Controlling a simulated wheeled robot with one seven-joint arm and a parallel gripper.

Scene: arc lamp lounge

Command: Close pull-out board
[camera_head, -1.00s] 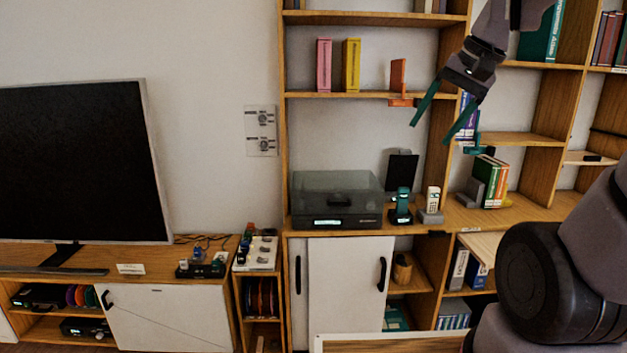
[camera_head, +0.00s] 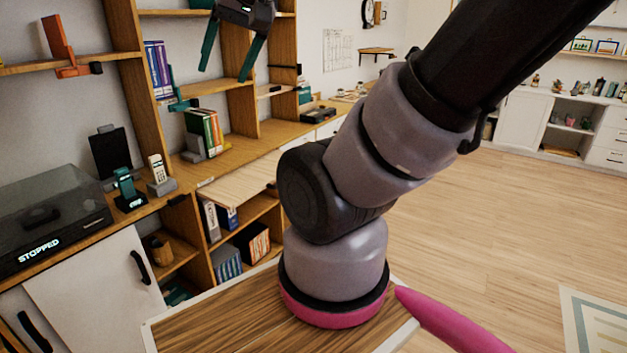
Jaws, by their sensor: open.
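The pull-out board (camera_head: 240,181) is a flat, pale wooden panel. It sticks out from under the counter of the wooden shelf unit, left of my arm's lower joint, above the compartment with binders. My arm hides part of its right end. My gripper (camera_head: 224,75), with two dark green fingers, is at the top of the view, in front of the upper shelves. Its fingers are spread with nothing between them. It appears well above the board and apart from it.
A turntable with a dark lid (camera_head: 48,220), a cordless phone (camera_head: 160,176) and upright books (camera_head: 203,130) stand on the counter. A white sliding door (camera_head: 95,280) with black handles is below. Open wooden floor (camera_head: 490,220) lies to the right.

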